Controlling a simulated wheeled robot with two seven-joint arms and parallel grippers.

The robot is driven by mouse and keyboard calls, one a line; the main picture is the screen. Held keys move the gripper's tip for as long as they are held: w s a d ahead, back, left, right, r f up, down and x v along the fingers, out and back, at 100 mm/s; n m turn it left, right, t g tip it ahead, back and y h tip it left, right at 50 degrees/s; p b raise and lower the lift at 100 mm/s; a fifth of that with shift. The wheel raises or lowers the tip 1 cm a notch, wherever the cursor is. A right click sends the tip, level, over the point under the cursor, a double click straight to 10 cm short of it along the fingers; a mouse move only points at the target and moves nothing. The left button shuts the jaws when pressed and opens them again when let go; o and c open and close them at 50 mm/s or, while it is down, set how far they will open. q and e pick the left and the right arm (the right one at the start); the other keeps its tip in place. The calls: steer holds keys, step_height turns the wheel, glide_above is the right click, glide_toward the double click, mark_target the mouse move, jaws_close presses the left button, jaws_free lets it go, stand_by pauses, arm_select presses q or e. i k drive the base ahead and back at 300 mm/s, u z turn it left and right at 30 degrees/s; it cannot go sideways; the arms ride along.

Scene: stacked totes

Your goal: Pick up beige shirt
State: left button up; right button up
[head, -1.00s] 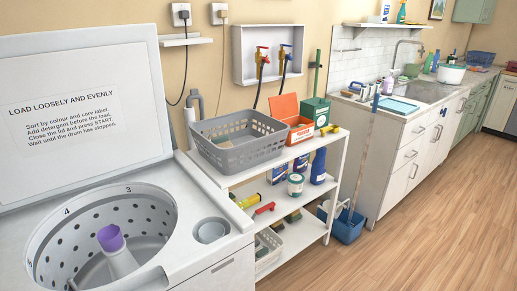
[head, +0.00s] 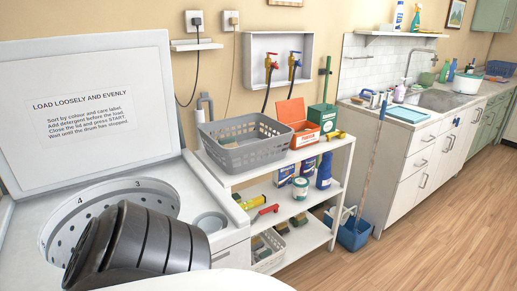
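I cannot make out a beige shirt in the head view. The open top-loading washer (head: 222,243) stands at the left, with its lid (head: 92,68) raised. Its perforated drum (head: 142,190) shows only along the back and left rim. A dark ribbed link and a white link of my own arm cover the rest of the drum, so its inside is hidden. Neither gripper's fingers are in view.
A blue bucket (head: 352,232) with a mop stands on the floor by the sink counter (head: 402,172). The wooden floor (head: 440,235) at the right is clear.

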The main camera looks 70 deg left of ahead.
mark_target(229, 141)
steer(key=i, duration=1.3)
steer(key=u, duration=1.95)
